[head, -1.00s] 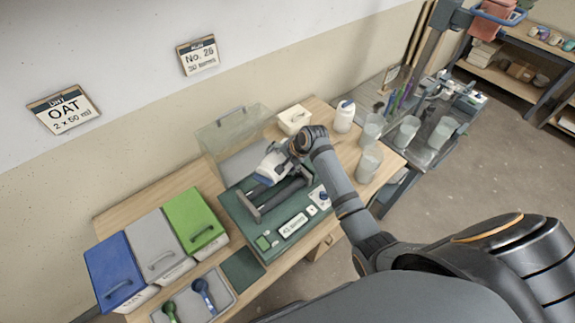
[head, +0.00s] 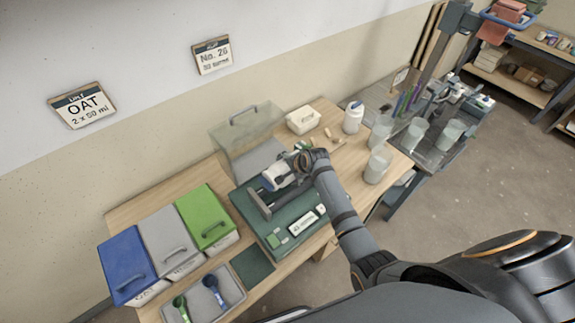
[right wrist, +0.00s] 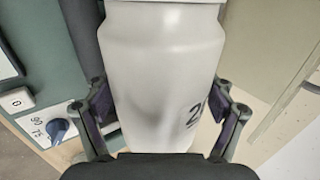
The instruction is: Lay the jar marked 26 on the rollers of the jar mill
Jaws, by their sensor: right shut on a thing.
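My right gripper (head: 303,160) is shut on a white jar (head: 276,176) with a blue lid, which lies on its side at the rollers. In the right wrist view the jar (right wrist: 160,80) sits between both fingers, and a dark "2" shows at its right edge; the rest of the mark is hidden. The jar mill (head: 290,236) is a green machine with dark rollers (head: 262,206) on top and a front panel. The jar is over or on the rollers; I cannot tell if it touches them. My left gripper is not in view.
A clear cover (head: 240,135) stands open behind the mill. Blue, grey and green lidded bins (head: 125,265) and a tray with scoops (head: 232,288) are at left. Another white jar (head: 353,118) and several cups (head: 377,165) stand at right.

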